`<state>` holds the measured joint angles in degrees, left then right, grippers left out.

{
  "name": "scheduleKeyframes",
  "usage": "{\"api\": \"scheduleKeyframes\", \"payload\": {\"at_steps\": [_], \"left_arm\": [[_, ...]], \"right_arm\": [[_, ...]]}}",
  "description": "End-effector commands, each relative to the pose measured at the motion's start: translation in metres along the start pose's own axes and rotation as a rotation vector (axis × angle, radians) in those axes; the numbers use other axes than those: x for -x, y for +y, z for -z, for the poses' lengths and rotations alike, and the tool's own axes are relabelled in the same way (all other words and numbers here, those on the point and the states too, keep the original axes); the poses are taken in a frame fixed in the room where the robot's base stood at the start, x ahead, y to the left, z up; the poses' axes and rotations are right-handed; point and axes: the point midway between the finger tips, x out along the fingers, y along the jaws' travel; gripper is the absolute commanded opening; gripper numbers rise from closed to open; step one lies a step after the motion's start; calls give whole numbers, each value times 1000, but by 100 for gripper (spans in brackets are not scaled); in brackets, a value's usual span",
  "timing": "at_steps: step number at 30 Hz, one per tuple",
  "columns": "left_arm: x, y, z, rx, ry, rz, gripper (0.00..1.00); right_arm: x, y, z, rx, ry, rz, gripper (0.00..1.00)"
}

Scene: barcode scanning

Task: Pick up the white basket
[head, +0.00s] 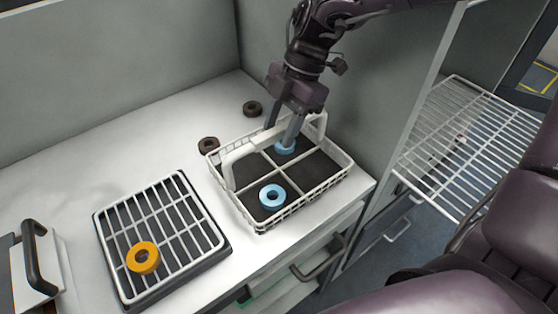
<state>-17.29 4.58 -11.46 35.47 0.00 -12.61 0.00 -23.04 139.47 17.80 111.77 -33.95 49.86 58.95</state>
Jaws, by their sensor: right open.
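The white basket (262,225) stands on the white counter near its right end. It has a wire rim, a dark floor split into compartments, and a raised white handle (230,165). A light blue ring (272,196) lies in its near compartment, and another blue ring (284,149) lies in a far compartment, partly hidden by a finger. My right gripper (279,134) points down at the far part of the basket, close to the handle, with its fingers apart. Whether it touches the handle cannot be told. My left gripper is out of view.
A black tray with a white grid (165,245) holds an orange ring (142,257). Two dark rings (252,108) (208,144) lie behind the basket. A grey wall stands close on the right. A wire shelf (470,140) is beyond it. The counter's back left is clear.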

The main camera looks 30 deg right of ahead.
Motion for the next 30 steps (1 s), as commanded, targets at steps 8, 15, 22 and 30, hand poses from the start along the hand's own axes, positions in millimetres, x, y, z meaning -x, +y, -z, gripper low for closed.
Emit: {"api": "scheduleKeyframes", "payload": {"at_steps": [8, 15, 22, 30], "left_arm": [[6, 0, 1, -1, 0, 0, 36], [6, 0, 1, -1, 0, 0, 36], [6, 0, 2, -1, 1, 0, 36], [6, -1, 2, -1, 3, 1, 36]], "right_arm": [[-31, -1, 0, -1, 0, 1, 43], [-32, 0, 0, 0, 0, 0, 39], [-31, 0, 0, 0, 0, 0, 9], [-31, 0, 0, 0, 0, 0, 0]]}}
